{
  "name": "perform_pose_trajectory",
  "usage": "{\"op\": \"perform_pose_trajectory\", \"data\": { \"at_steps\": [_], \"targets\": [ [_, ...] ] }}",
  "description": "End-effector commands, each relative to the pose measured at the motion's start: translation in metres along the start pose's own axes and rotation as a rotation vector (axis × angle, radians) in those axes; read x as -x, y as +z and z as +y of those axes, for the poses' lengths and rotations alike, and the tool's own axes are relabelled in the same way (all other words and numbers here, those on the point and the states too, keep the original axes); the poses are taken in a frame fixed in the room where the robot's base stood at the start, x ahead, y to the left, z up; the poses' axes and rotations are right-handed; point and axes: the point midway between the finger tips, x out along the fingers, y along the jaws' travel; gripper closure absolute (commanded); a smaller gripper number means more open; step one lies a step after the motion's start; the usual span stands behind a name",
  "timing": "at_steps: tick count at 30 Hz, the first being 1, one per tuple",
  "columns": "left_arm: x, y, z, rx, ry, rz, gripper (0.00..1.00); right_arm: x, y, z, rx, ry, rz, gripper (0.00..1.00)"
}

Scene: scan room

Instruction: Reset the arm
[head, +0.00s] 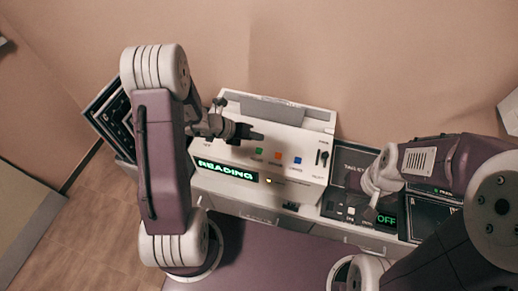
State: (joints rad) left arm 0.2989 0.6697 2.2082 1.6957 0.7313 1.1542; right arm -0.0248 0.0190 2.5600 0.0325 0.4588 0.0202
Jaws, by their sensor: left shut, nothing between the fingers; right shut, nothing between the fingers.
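My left gripper (252,134) is dark and shut, with nothing between its fingers. It points right over the pale machine console (310,142), above its row of coloured buttons; I cannot tell whether it touches the console. My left arm (160,160) rises tall at the left and bends over at the top. My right arm (428,160) comes in from the right, and its pale wrist (382,172) hangs over a dark control panel. The fingers of my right gripper cannot be made out; the wrist seems to hide them.
The right panel's display (387,220) reads "OFF". A black framed panel (110,118) stands behind my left arm. Floor is open at lower left.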

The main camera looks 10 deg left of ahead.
Motion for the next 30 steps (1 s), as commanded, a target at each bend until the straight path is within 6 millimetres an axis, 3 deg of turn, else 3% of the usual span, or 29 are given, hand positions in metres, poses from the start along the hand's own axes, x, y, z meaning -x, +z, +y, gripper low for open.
{"op": "perform_pose_trajectory", "data": {
  "at_steps": [17,20,22,25,28,30],
  "targets": [
    [-0.003,-0.002,-0.001,-0.005,-0.004,0.003,1.00,-0.003,0.000,0.000,0.000,0.000,0.000,1.00],
    [-0.008,0.011,-0.021,-0.086,-0.020,-0.021,1.00,-0.016,0.002,0.000,0.000,0.000,0.000,1.00],
    [-0.007,0.009,-0.051,-0.216,-0.052,-0.007,1.00,-0.028,0.003,0.001,0.000,0.000,0.000,1.00],
    [0.005,-0.036,-0.089,-0.618,-0.102,0.139,1.00,-0.042,0.004,0.001,0.000,0.000,0.000,1.00],
    [0.024,-0.085,-0.093,-1.108,-0.143,0.303,1.00,-0.051,0.005,0.001,0.000,0.000,0.000,1.00],
    [0.040,-0.115,-0.082,-1.492,-0.186,0.428,1.00,-0.056,0.006,0.001,0.000,0.000,0.000,1.00]
  ]
}}
